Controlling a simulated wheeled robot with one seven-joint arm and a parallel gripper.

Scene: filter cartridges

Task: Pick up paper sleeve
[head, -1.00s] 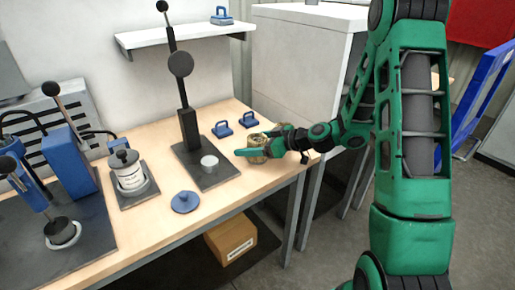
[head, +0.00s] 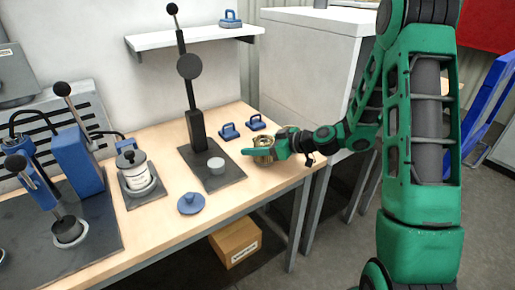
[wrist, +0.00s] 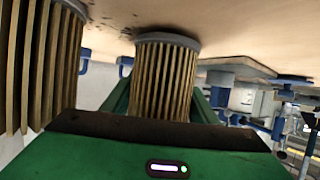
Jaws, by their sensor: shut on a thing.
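A pleated tan paper sleeve (wrist: 165,75) with a grey end ring is between the green fingers of my gripper in the wrist view. My gripper (head: 265,150) is shut on it at the right end of the bench, and the sleeve (head: 263,158) is partly hidden behind a finger in the head view. In the wrist view the sleeve's grey ring is at the wooden bench top; I cannot tell whether it touches. A second pleated sleeve (wrist: 38,65) stands close beside it, at the left of the wrist view.
Two blue handled parts (head: 229,131) lie behind my gripper. A black lever press (head: 195,130) on a dark plate, with a white cylinder (head: 216,166), stands to the left. A blue lid (head: 191,203) lies near the front edge. A white cabinet (head: 310,65) stands behind the bench.

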